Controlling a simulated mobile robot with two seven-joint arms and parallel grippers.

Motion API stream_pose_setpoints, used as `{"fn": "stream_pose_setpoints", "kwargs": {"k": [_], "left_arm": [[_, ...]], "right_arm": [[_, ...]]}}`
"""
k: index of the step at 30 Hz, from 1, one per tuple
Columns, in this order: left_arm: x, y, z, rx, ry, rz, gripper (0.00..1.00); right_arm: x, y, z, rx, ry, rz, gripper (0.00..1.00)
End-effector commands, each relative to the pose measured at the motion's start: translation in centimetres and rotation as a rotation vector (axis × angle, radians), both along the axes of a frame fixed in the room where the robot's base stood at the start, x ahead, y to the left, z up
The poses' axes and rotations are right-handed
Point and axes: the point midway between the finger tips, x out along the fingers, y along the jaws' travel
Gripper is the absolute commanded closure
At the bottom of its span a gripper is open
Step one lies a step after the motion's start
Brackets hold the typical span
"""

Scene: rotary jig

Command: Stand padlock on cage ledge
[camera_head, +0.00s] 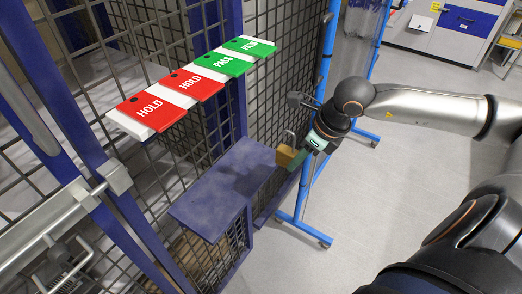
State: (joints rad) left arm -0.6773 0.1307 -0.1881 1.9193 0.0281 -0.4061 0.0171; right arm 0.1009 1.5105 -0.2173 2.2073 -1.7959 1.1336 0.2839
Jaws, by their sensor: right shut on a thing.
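A brass-coloured padlock (285,156) with a grey shackle on top is at the right end of the blue cage ledge (210,202). My right gripper (295,157) comes in from the right and is shut on the padlock. The padlock looks roughly upright, shackle up. I cannot tell whether its base touches the ledge or hangs just beside or above its edge. The gripper's fingers partly hide the padlock's right side. The rest of the ledge top is bare. My left gripper is not in view.
Red HOLD tags (152,107) and green PASS tags (226,62) lie in a row above the ledge, against the mesh cage (150,40). A blue-framed stand (312,170) is behind the gripper. Grey floor is open at right.

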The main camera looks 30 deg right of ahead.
Motion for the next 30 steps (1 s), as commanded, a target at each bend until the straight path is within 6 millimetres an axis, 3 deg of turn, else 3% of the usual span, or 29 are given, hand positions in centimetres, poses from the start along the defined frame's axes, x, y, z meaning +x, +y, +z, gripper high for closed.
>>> {"fn": "stream_pose_setpoints", "kwargs": {"k": [8, 21, 26, 30], "left_arm": [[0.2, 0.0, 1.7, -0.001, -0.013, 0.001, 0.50], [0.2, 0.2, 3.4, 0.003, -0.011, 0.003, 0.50], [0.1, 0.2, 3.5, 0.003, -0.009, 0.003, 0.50], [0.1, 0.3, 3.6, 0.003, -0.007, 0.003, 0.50]], "right_arm": [[2.4, 1.1, 0.4, 0.008, -0.006, 0.001, 1.00], [8.6, 3.6, 0.3, 0.004, -0.003, 0.001, 1.00], [9.5, 3.9, 0.1, 0.000, -0.002, 0.002, 1.00], [9.4, 4.0, -1.2, 0.000, 0.003, 0.002, 1.00]]}}
